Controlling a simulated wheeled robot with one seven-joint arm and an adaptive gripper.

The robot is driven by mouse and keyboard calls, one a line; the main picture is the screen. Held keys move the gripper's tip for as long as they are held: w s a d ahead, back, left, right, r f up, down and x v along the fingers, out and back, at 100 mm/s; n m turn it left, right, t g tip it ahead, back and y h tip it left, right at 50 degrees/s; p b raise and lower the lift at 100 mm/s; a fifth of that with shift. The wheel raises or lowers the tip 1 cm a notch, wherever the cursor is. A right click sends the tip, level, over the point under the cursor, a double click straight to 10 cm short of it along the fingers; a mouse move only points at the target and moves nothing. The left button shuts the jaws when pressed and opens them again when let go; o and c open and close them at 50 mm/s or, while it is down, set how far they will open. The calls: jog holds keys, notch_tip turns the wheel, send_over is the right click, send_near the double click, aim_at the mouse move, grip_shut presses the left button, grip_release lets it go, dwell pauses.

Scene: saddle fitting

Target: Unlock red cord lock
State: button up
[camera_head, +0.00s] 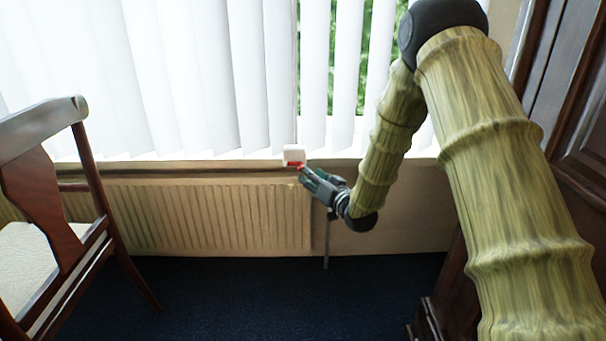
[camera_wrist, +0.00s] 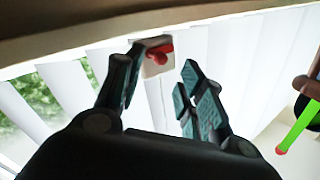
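The red cord lock (camera_head: 294,163) sits on a small white block (camera_head: 293,150) at the window sill, above the radiator. In the wrist view the red lock (camera_wrist: 160,53) shows on its white base (camera_wrist: 153,69), ahead of the fingers and nearer the left one. My gripper (camera_head: 303,172) reaches up to the lock from the lower right. In the wrist view my gripper (camera_wrist: 158,82) has its two fingers apart with a clear gap between them. The left fingertip appears close to the lock; I cannot tell whether it touches.
White vertical blinds (camera_head: 200,80) hang behind the lock. A ribbed radiator (camera_head: 210,215) is below the sill. A wooden chair (camera_head: 70,215) stands at the left and a dark wooden cabinet (camera_head: 575,130) at the right. The blue carpet (camera_head: 270,300) is clear in the middle.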

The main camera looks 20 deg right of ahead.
jog(key=shift+b+x, duration=0.65)
jog(key=shift+x, duration=2.3)
jog(key=shift+c, duration=0.4)
grip_shut()
